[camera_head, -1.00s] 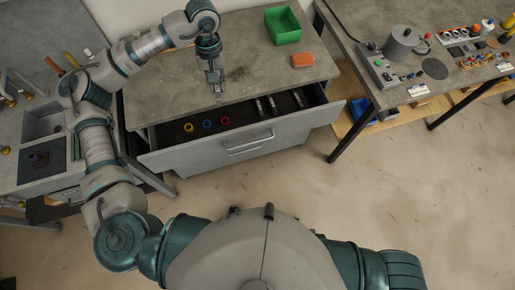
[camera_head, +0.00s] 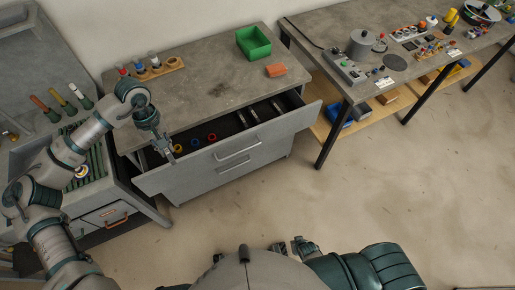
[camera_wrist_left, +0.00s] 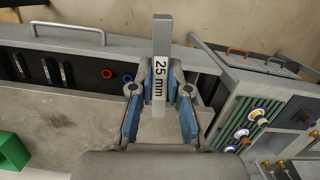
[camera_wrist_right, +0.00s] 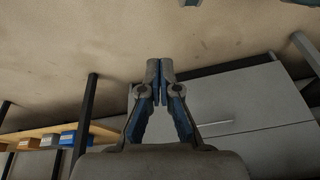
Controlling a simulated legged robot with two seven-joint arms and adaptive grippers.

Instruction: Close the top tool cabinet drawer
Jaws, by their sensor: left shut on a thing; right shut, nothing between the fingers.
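The top drawer (camera_head: 228,158) of the grey tool cabinet (camera_head: 200,82) is open, with a silver handle on its front. Yellow, blue (camera_head: 195,143) and red (camera_head: 212,136) rings and several dark pieces lie inside. The drawer also shows in the left wrist view (camera_wrist_left: 60,42), upper left. My left gripper (camera_head: 168,154) is at the drawer's left end, shut on a grey bar (camera_wrist_left: 161,40) marked "25 mm". I cannot tell whether the bar touches the drawer. My right gripper (camera_wrist_right: 160,66) is shut and empty; grey drawer fronts (camera_wrist_right: 235,115) show beyond it.
A green bin (camera_head: 253,43) and an orange block (camera_head: 276,70) are on the cabinet top, with a wooden holder (camera_head: 160,68) behind. A workbench with devices (camera_head: 345,72) stands right. A side station (camera_head: 95,165) stands left. The floor in front is clear.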

